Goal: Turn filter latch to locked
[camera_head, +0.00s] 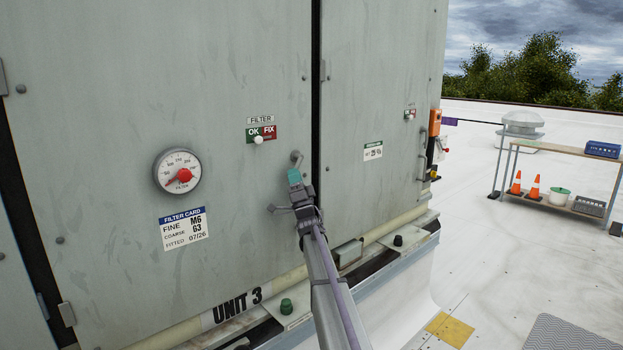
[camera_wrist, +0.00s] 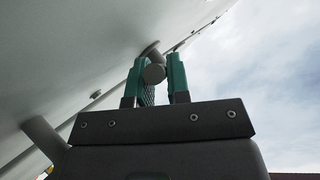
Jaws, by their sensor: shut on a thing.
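The filter latch (camera_head: 296,156) is a small grey round-ended piece on the cabinet door, below and right of the FILTER label and near the dark door seam. My gripper (camera_head: 294,176), with teal fingers, reaches up to it from below. In the wrist view, the latch's grey round end (camera_wrist: 153,74) lies between the two teal fingers of my gripper (camera_wrist: 157,70), which are shut on it. The fingers hide part of the latch in the head view, so its exact angle is hard to tell.
An OK/FIX indicator (camera_head: 261,134) with a white knob sits above left. A dial gauge (camera_head: 177,171) and a filter card (camera_head: 183,229) are further left. A grey bar handle (camera_wrist: 43,135) shows in the wrist view. A bench (camera_head: 570,152) with cones stands far right.

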